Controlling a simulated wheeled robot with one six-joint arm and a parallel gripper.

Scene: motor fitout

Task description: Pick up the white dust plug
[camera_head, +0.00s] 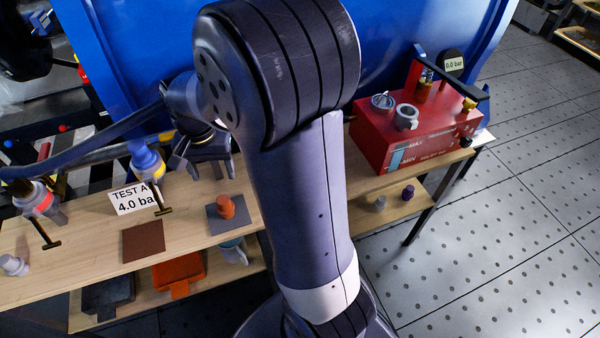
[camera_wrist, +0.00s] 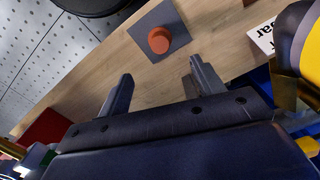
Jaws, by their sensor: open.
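A small whitish plug-like piece (camera_head: 14,265) lies at the far left end of the wooden bench in the head view. A small pale grey piece (camera_head: 379,203) stands on the lower shelf at the right, beside a purple one (camera_head: 408,192). I cannot tell for sure which of the pale pieces is the white dust plug. My gripper (camera_head: 205,168) is open and empty above the bench, apart from both. In the wrist view my gripper (camera_wrist: 161,72) shows spread fingers with bare wood between them and no white plug.
An orange plug (camera_head: 226,206) stands on a grey square pad (camera_head: 216,223), also in the wrist view (camera_wrist: 159,40). A brown pad (camera_head: 143,242), a TEST A sign (camera_head: 132,200) and hose couplings (camera_head: 147,160) are to the left. A red pump box (camera_head: 425,135) stands right. A blue wall (camera_head: 400,40) rises behind.

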